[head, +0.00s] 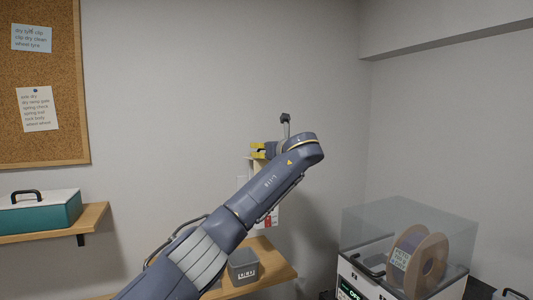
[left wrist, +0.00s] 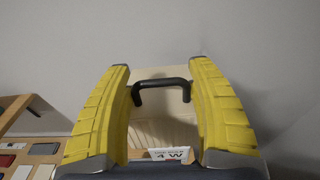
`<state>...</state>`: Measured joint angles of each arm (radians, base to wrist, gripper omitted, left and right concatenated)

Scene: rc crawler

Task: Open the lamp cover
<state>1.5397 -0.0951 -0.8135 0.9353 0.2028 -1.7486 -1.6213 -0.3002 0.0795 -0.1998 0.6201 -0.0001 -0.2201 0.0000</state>
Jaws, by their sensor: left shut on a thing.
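The handle sits in front of a pale panel (left wrist: 150,72), which looks like the lamp cover. A white label reading "4 W" (left wrist: 170,155) shows below the handle. A pale edge of the panel (head: 248,165) shows beside the gripper in the head view. My right gripper is not in view.
A wooden shelf (head: 278,272) with a grey labelled bin (head: 243,265) is below my arm. A clear-topped box with a spool (head: 418,262) stands at right. A teal case (head: 40,212) sits on a left shelf, under a corkboard (head: 60,90).

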